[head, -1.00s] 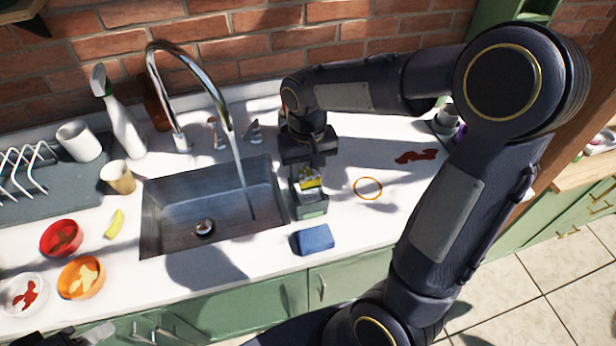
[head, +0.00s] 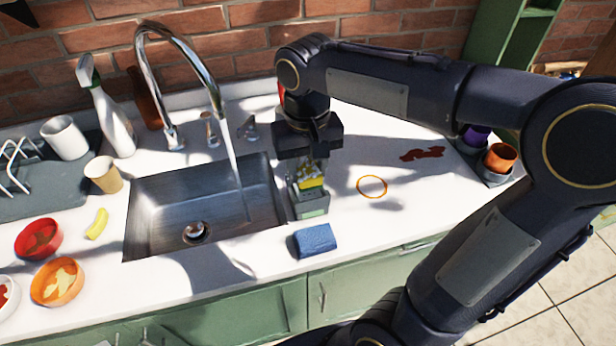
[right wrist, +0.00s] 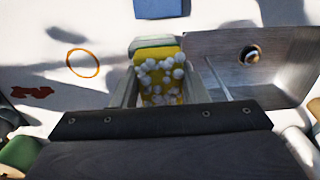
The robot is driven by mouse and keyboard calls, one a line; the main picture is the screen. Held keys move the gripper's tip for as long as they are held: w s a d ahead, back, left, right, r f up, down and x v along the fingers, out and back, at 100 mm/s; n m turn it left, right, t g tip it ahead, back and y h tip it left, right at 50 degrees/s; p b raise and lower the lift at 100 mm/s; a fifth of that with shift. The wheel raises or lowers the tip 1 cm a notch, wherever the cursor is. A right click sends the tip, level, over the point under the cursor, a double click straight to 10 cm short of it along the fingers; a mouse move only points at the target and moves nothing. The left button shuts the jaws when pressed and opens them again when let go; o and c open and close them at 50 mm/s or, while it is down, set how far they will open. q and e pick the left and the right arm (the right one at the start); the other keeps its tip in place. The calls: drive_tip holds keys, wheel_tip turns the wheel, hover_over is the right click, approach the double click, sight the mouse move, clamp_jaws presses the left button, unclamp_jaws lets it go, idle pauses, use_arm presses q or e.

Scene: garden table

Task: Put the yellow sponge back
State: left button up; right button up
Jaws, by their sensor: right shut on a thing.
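The yellow sponge (head: 312,182) is at the right side of the sink, with white suds on it in the right wrist view (right wrist: 160,75). My right gripper (head: 308,170) points down and is shut on the sponge. A small grey holder (head: 312,208) with a greenish front face stands on the counter just below and in front of the sponge. The sponge is at or inside its top; I cannot tell how deep it sits. My left gripper is out of view.
The sink (head: 160,215) has running water from the tap (head: 185,50). A blue sponge (head: 314,240) lies near the counter's front edge. An orange ring (head: 372,186) and a red stain (head: 423,153) mark the counter to the right. Bowls (head: 57,282) and a cup (head: 103,174) stand left.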

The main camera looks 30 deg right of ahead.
sight(308, 170)
drive_tip(key=w+f, duration=0.1)
drive_tip(key=w+d+f, duration=0.1)
drive_tip(key=f, duration=0.1)
drive_tip(key=w+d+f, duration=0.1)
drive_tip(key=f, duration=0.1)
drive_tip(key=shift+w, duration=0.1)
drive_tip(key=shift+w+f, duration=0.1)
drive_tip(key=shift+f, duration=1.5)
drive_tip(key=shift+f, duration=0.1)
drive_tip(key=shift+f, duration=0.15)
drive_tip(key=o, duration=0.9)
drive_tip(key=shift+o, duration=0.2)
